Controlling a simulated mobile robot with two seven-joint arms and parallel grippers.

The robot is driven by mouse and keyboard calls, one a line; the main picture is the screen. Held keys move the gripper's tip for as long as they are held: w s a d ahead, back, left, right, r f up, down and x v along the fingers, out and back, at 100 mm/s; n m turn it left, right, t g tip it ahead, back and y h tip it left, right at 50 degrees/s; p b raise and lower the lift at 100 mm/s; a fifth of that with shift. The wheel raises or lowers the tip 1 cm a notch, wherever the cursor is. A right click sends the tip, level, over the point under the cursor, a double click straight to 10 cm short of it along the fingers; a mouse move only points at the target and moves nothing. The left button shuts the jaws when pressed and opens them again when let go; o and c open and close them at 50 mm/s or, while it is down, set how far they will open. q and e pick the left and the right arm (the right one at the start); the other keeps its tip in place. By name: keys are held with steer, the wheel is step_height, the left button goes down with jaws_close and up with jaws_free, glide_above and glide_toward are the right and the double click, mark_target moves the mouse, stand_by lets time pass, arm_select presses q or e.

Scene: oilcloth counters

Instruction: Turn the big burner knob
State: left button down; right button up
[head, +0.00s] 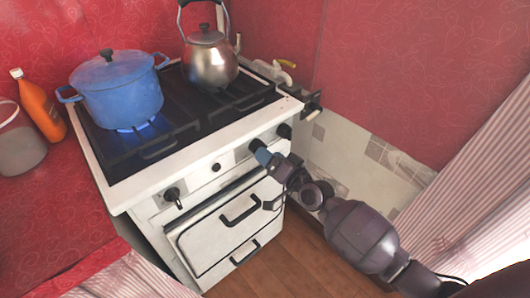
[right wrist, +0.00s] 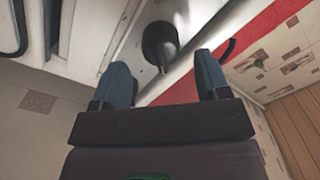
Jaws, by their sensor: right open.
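The white stove (head: 200,185) has a row of dark knobs on its front panel. One knob (head: 173,196) is at the left, a small one (head: 216,167) is in the middle, one (head: 256,145) is right by my right gripper (head: 264,157), and another (head: 284,130) is at the right end. My right gripper is open at the panel. In the right wrist view a dark round knob (right wrist: 160,44) with a pointed grip lies ahead, between the lines of the two blue fingers (right wrist: 161,66). My left gripper is not in view.
A blue pot (head: 122,92) stands over a lit blue flame (head: 134,127). A metal kettle (head: 209,62) stands on the back right burner. Oven handles (head: 240,210) stick out below the knobs. An orange bottle (head: 42,106) and a container (head: 18,145) stand left.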

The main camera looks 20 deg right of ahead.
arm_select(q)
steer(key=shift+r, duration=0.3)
arm_select(e)
steer(key=v, duration=0.8)
stand_by(0.6)
arm_select(q)
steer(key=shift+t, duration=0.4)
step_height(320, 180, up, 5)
steer(key=p, duration=0.6)
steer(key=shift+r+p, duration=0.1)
steer(key=shift+p, duration=0.3)
arm_select(e)
steer(key=s+d+f+n+g+h, duration=0.1)
steer(key=s+f+n+g+h, duration=0.1)
steer(key=s, duration=1.1)
steer(key=s+d+f+n+g+h, duration=0.2)
steer(key=s+f+n+g+h, duration=0.1)
steer(key=s, duration=1)
steer(key=shift+f+n+g+h, duration=0.15)
steer(key=shift+n+g+h, duration=0.25)
steer(key=shift+n+h, duration=0.2)
steer(key=shift+d, duration=0.1)
